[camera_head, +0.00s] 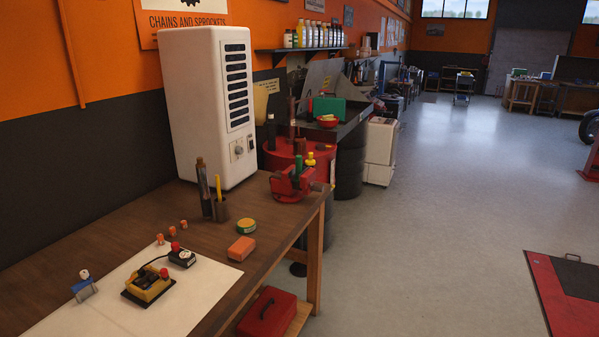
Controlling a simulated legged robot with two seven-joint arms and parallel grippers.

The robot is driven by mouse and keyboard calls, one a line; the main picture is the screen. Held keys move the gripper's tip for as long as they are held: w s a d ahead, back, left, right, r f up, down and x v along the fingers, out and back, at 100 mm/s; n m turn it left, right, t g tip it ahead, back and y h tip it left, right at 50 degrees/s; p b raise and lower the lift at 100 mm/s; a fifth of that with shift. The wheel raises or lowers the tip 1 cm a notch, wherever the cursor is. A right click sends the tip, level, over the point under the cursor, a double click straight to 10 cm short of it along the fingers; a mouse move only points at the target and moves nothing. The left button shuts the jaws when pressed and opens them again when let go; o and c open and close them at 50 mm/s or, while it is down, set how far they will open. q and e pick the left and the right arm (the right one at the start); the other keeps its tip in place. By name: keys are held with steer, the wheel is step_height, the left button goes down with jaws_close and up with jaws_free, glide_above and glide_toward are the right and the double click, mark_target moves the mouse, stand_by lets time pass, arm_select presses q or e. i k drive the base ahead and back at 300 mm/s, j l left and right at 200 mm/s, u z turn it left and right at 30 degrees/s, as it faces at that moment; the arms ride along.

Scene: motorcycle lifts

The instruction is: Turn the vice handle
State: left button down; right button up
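A red vice (291,184) is mounted at the far right corner of the wooden workbench (262,243). It looks small from here, and I cannot clearly make out its handle; a grey end shows at its right side. Neither of my grippers nor arms shows in the head view.
A tall white cabinet (203,105) stands at the back of the bench. A yellow device (149,284), an orange block (241,249) and a round tin (246,226) lie in front. A red toolbox (267,312) sits below.

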mark_target(318, 188)
steer(key=i+l, duration=0.2)
steer(key=i, duration=0.4)
steer(key=i+l, duration=0.2)
steer(key=i, duration=0.4)
steer(key=i+l, duration=0.2)
steer(key=i, duration=0.4)
steer(key=i+l, duration=0.2)
steer(key=i, duration=0.4)
